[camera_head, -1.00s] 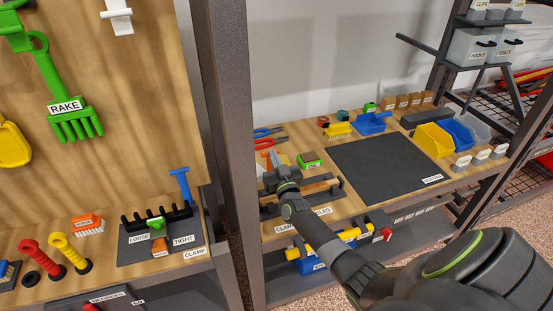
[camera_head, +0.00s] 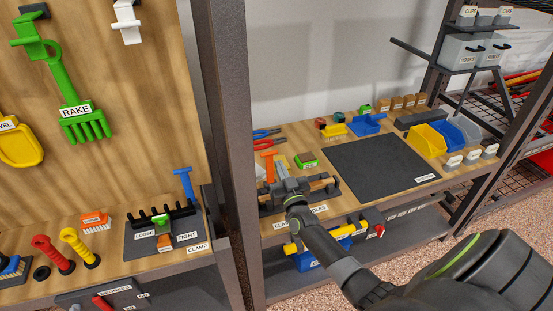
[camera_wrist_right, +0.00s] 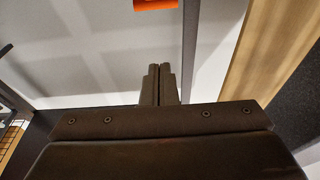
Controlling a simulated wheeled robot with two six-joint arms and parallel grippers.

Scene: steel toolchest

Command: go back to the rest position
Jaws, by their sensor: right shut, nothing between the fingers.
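My right gripper (camera_head: 283,172) is in front of the back workbench in the head view, above the dark holder at the bench's left front. Its fingers are shut together with nothing between them, and in the right wrist view the two fingertips (camera_wrist_right: 159,72) touch side by side. An orange-handled tool (camera_head: 268,166) stands just left of the fingertips, and an orange piece also shows at the top of the right wrist view (camera_wrist_right: 155,4). My left gripper is not in view.
A dark upright post (camera_head: 228,140) stands left of my right arm. The dark mat (camera_head: 380,165) on the bench is bare. Yellow and blue bins (camera_head: 427,141) stand at its right. A pegboard with a green rake (camera_head: 75,105) is at the left.

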